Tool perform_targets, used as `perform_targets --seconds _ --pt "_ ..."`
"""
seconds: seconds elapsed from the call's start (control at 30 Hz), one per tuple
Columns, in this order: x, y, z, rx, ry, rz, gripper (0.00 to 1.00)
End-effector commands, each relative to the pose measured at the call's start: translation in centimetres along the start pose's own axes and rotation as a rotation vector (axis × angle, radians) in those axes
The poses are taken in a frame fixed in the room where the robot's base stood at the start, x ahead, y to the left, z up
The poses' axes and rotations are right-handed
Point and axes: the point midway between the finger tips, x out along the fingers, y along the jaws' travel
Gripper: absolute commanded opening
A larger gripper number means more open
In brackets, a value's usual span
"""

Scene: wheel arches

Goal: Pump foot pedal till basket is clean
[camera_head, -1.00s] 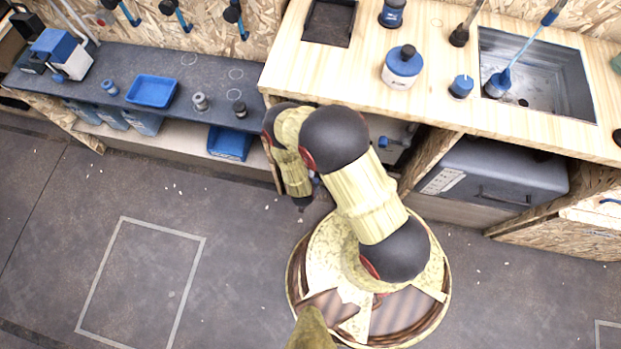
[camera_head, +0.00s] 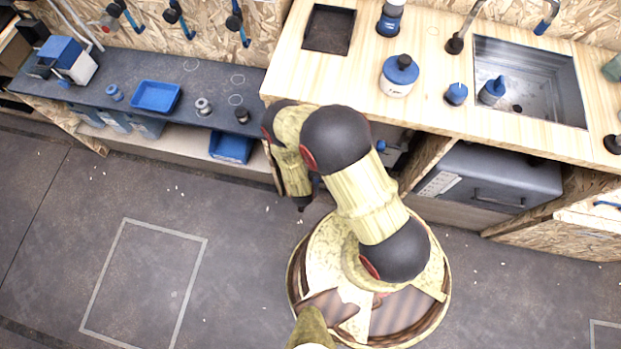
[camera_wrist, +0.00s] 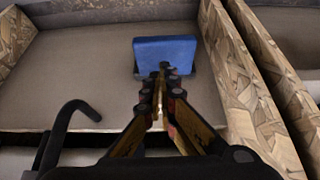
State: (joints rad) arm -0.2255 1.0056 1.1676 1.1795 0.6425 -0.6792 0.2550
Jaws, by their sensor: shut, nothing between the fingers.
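A blue block with a dark base (camera_wrist: 165,55), perhaps the foot pedal, stands on a low shelf in the wrist view. A similar blue piece (camera_head: 231,147) shows under the left bench in the head view. My gripper (camera_wrist: 163,70) is shut and empty, its tips in front of the block's lower edge. I cannot tell whether they touch it. In the head view the gripper is mostly hidden by my arm. A blue-topped object (camera_head: 491,90) stands in the metal sink (camera_head: 560,98) below the blue-tipped tap (camera_head: 545,24). I cannot tell whether it is the basket.
Wood-chip panels (camera_wrist: 245,80) flank the low shelf, the right one close to my gripper. A curved black bar (camera_wrist: 72,118) stands at lower left. A grey cabinet (camera_head: 490,183) sits under the wooden counter (camera_head: 430,60). The floor at left is clear.

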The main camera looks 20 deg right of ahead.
Motion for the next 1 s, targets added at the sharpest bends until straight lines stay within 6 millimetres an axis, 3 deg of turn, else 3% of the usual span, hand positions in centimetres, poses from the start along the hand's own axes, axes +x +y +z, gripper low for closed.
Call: perform_targets --seconds 0.23,0.7,1.0 --pt "-0.8 0.0 -0.5 0.000 0.000 -0.001 0.00" --pt "-5.1 -0.1 -3.0 0.000 0.001 -0.001 0.00" --pt "-5.2 0.0 -3.0 0.000 0.000 0.000 0.00"
